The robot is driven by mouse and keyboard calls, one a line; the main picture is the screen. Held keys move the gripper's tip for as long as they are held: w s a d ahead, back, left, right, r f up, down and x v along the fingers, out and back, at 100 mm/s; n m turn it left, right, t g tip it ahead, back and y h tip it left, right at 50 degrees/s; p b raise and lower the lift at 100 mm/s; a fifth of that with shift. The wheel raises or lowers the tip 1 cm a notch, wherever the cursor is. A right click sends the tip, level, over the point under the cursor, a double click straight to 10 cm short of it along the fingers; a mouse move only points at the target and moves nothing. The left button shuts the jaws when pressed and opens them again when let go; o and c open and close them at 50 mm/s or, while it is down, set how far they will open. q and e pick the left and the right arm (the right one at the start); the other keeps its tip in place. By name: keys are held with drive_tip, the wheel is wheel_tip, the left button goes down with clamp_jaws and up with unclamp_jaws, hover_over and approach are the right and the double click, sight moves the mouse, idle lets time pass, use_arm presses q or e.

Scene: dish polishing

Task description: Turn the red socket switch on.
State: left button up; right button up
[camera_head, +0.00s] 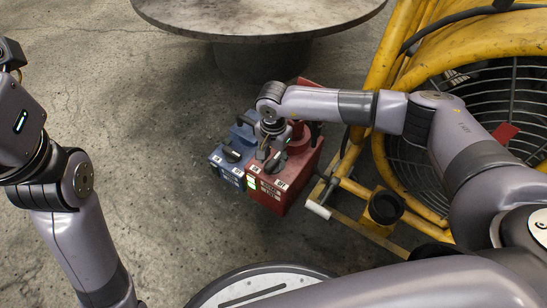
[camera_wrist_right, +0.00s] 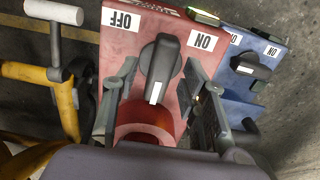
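The red socket box (camera_head: 282,185) stands on the floor in the middle of the head view. In the right wrist view the red box (camera_wrist_right: 122,50) shows upside-down labels, OFF on the left and ON on the right. Its black switch knob (camera_wrist_right: 161,62) lies between them, nearly upright in the picture, with its white mark at the lower end. My right gripper (camera_wrist_right: 160,75) is open around the knob, one finger on each side, with visible gaps. In the head view the right gripper (camera_head: 269,153) is over the box and partly hides the switch. My left gripper is not clearly visible.
A blue socket box (camera_head: 229,165) with its own black switch (camera_wrist_right: 250,66) stands close beside the red one. A yellow-framed fan (camera_head: 384,165) is to the right. A round table (camera_head: 260,18) is behind. The floor on the left is clear.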

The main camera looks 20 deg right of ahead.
sight(273, 160)
wheel_tip(273, 160, up, 11)
drive_tip(key=shift+r, duration=0.2)
drive_tip(key=shift+a, duration=0.1)
idle(0.5)
